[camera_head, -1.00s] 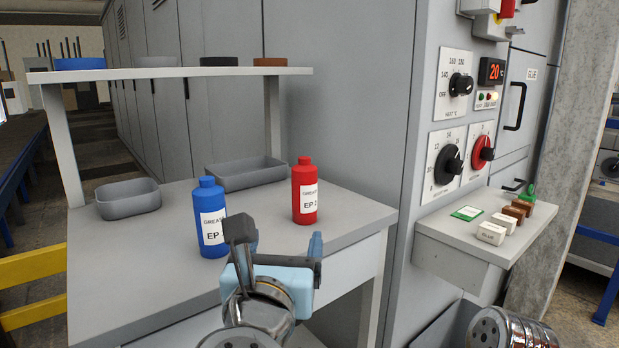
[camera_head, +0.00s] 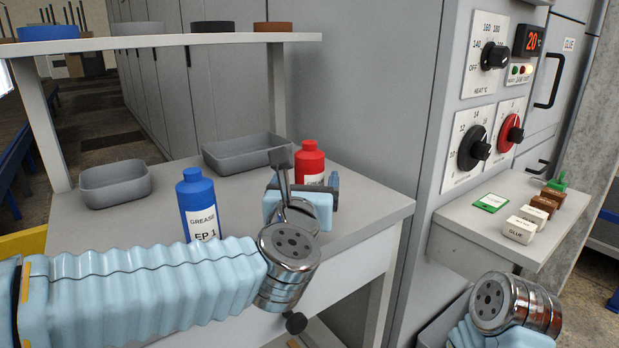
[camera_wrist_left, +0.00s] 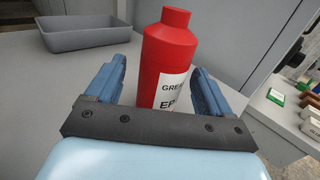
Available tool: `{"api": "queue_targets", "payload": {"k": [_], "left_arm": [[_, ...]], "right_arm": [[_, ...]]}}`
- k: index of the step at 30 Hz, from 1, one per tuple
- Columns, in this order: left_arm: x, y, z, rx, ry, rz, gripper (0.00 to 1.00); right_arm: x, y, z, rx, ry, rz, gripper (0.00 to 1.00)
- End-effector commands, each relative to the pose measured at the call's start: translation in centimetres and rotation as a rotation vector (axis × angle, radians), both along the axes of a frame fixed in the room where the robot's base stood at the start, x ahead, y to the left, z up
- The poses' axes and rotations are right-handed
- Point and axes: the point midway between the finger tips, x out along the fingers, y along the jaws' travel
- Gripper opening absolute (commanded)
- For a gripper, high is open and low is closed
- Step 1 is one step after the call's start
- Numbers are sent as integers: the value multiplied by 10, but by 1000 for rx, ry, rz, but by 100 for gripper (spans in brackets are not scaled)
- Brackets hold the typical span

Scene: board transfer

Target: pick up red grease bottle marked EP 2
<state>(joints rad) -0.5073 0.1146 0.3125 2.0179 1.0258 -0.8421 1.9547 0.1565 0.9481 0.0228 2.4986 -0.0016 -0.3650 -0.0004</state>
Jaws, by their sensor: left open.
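The red grease bottle (camera_head: 310,160) stands upright on the grey table, partly hidden behind my left gripper. A blue grease bottle (camera_head: 197,205) marked EP 1 stands to the left. My right gripper is not visible; only part of my right arm shows at the lower right.
Two grey trays (camera_head: 115,185) (camera_head: 245,154) sit at the back of the table (camera_head: 340,265). A shelf (camera_head: 165,41) with several small round dishes is above. A control panel and a side ledge (camera_head: 478,227) with labelled blocks stand at the right.

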Motion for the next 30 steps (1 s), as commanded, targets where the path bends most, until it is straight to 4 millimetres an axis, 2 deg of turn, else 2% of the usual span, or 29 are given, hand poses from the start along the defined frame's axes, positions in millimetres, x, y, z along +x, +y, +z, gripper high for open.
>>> {"api": "queue_targets", "payload": {"k": [1,6,14,27,30], "left_arm": [[9,-3,2,2,4,0,82],[31,-7,1,-1,2,1,82],[35,-7,0,0,0,1,82],[35,-7,0,0,0,1,16],[35,-7,1,0,-1,1,16]], "right_arm": [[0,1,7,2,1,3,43],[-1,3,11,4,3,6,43],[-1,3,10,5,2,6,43],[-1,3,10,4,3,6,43],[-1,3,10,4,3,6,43]]}}
